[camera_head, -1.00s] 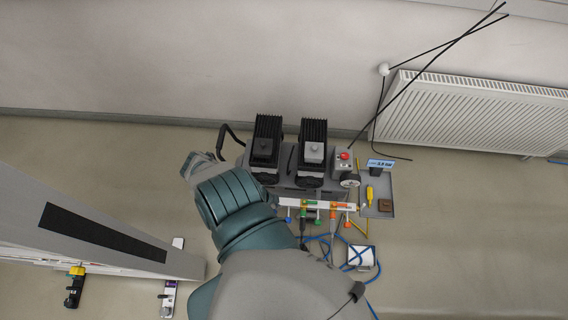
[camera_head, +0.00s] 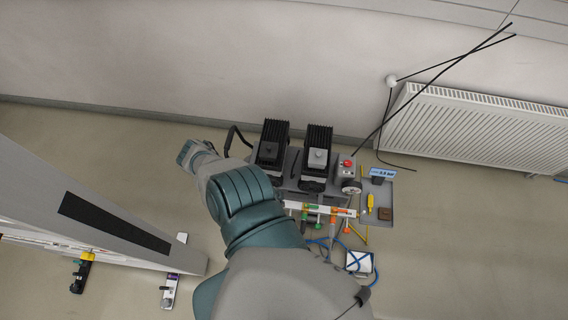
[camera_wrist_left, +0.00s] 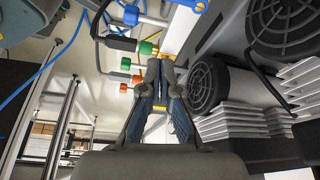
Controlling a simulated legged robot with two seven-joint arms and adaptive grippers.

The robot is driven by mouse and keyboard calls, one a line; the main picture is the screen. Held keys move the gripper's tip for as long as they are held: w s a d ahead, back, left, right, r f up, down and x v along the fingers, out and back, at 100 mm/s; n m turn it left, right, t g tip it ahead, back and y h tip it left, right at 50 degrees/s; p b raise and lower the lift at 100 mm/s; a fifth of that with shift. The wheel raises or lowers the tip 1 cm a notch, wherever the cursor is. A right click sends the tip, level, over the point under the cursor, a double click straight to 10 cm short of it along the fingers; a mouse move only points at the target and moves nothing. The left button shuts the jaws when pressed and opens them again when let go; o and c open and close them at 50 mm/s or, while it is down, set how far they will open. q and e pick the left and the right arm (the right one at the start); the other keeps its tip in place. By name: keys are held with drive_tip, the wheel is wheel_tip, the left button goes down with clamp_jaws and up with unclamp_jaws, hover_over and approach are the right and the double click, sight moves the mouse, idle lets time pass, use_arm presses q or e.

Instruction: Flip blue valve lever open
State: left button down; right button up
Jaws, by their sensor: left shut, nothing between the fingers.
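The blue valve lever (camera_wrist_left: 131,15) shows at the top of the left wrist view, sticking out from its blue valve (camera_wrist_left: 195,5) on the pale manifold rail. My left gripper (camera_wrist_left: 159,72) is shut and empty, apart from the blue lever in the wrist view. My right gripper is not in view.
Two black-finned motors (camera_head: 316,150) stand behind the manifold. A grey tray (camera_head: 387,216) with a yellow screwdriver (camera_head: 370,203) is at right. Blue hoses (camera_head: 345,247) hang in front. A grey panel (camera_head: 60,205) stands at left. A radiator (camera_head: 475,130) is on the wall.

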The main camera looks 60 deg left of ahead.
use_arm(q)
drive_tip(key=shift+v, duration=0.9)
drive_tip(key=shift+w+a, duration=0.1)
drive_tip(key=shift+a, duration=0.05)
